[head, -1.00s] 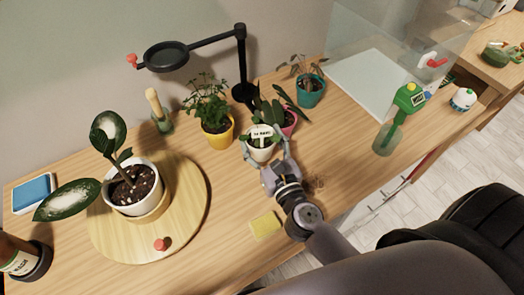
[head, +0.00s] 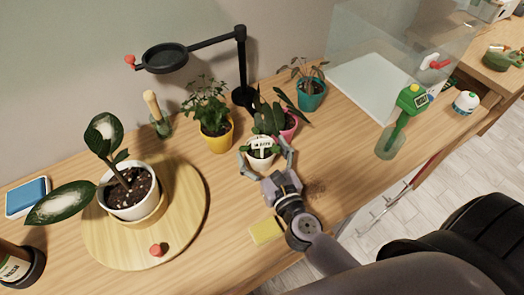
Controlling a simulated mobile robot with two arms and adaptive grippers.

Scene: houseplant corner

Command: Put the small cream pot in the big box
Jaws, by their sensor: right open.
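The small cream pot (head: 260,162) stands on the wooden table near its middle, with a green plant and a white label in it. My right gripper (head: 265,164) reaches in from the front right. Its fingers are spread on the pot's left and right sides; I cannot tell whether they touch it. My left gripper is not in view. A clear-walled box (head: 374,88) with a whitish floor stands at the back right; I cannot tell if it is the big box.
Close behind the cream pot are a pink pot (head: 289,128), a yellow pot (head: 218,139) and a black lamp stand (head: 242,70). A turquoise pot (head: 311,96) stands behind right. A large white pot (head: 130,205) sits on a round board (head: 188,222) at left.

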